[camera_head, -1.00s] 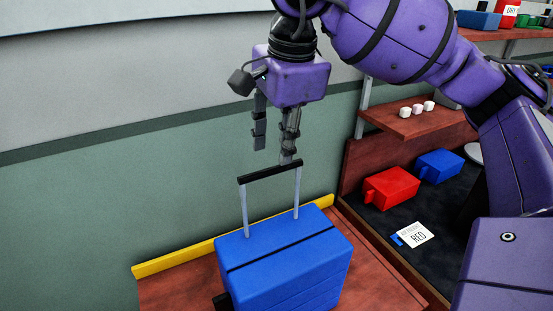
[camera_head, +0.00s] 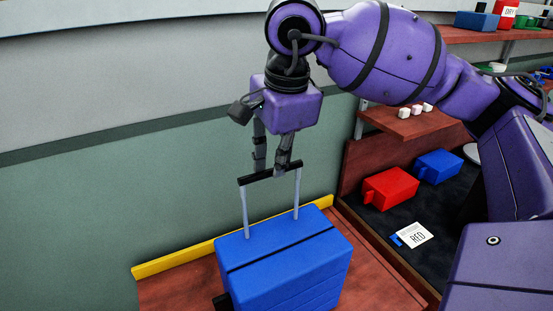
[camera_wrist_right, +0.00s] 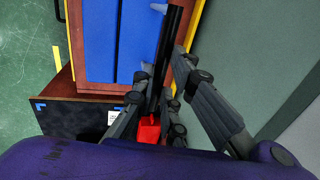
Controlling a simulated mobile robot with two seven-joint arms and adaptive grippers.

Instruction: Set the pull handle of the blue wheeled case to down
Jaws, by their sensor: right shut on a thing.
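The blue wheeled case (camera_head: 285,262) stands on a reddish-brown surface at the lower middle of the head view. Its pull handle (camera_head: 270,174) is up, with two light rods rising from the case's top to a black crossbar. My right gripper (camera_head: 271,168) is above the case and shut on the crossbar. In the right wrist view the black crossbar (camera_wrist_right: 171,50) runs between my fingers (camera_wrist_right: 166,88), with the blue case (camera_wrist_right: 112,35) beyond. The fingers cover part of the bar. My left gripper is not in view.
A yellow strip (camera_head: 185,262) edges the surface by the green wall. On the right, a dark mat (camera_head: 375,222) holds a red block (camera_head: 390,188), a blue block (camera_head: 438,166) and a "RED" card (camera_head: 416,235). A small shelf (camera_head: 410,123) with white cubes is above.

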